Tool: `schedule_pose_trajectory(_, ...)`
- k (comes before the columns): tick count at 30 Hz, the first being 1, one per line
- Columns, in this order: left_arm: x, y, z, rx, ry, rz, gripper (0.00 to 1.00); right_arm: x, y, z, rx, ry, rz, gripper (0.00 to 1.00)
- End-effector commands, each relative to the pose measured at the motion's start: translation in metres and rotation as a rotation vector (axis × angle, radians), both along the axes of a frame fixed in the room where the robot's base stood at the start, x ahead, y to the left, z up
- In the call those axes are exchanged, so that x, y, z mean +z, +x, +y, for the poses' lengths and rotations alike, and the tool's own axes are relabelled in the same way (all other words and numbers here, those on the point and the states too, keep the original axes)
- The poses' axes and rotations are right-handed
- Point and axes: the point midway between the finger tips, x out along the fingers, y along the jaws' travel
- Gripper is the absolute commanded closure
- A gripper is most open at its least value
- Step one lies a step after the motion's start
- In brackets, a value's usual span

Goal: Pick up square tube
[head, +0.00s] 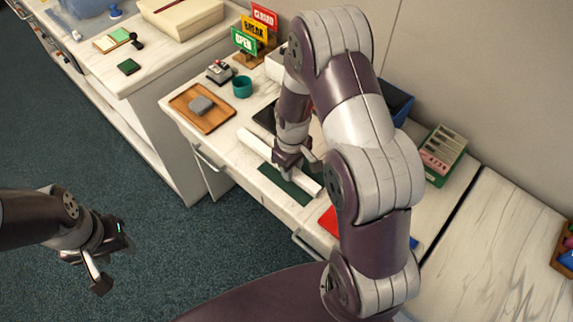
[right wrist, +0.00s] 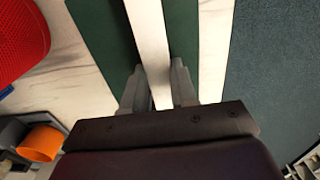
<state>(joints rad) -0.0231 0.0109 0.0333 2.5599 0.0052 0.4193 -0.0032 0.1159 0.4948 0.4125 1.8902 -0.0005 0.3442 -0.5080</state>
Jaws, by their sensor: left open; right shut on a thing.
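The square tube (head: 257,147) is a long white bar lying across the counter direction over a dark green mat (head: 284,184). My right gripper (head: 292,160) reaches down onto it near its middle, and the arm hides part of the area around it. In the right wrist view the tube (right wrist: 150,35) runs between the two fingers, with green mat (right wrist: 181,30) on both sides. The right gripper (right wrist: 158,88) is shut on the tube. I cannot tell if the tube touches the mat. My left gripper (head: 108,262) is open and empty over the floor, away from the counter.
A wooden tray (head: 186,118) with a grey block, a teal cup (head: 242,87) and sign stand (head: 256,32) are on the counter. A red item (head: 328,221) lies near the mat. A green box (head: 443,152) stands at right. The floor (head: 190,255) is clear.

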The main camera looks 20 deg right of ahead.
Motion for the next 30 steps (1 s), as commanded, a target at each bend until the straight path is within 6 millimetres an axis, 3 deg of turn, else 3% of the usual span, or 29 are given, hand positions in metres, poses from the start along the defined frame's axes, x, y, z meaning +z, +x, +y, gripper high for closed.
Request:
schedule_pose_trajectory(7, 0.002, 0.0, 0.0, 0.0, 0.0, 0.0, 0.57, 0.038, 0.001, 0.0, 0.0, 0.0, -0.005, 1.0)
schedule_pose_trajectory(21, 0.005, 0.0, 0.0, 0.0, 0.0, 0.0, 0.57, 0.098, -0.084, -0.057, -0.005, -0.001, -0.001, 1.0)
schedule_pose_trajectory(30, 0.005, 0.0, 0.0, 0.0, 0.0, 0.0, 0.57, 0.107, -0.098, -0.065, 0.001, 0.0, 0.0, 1.0)
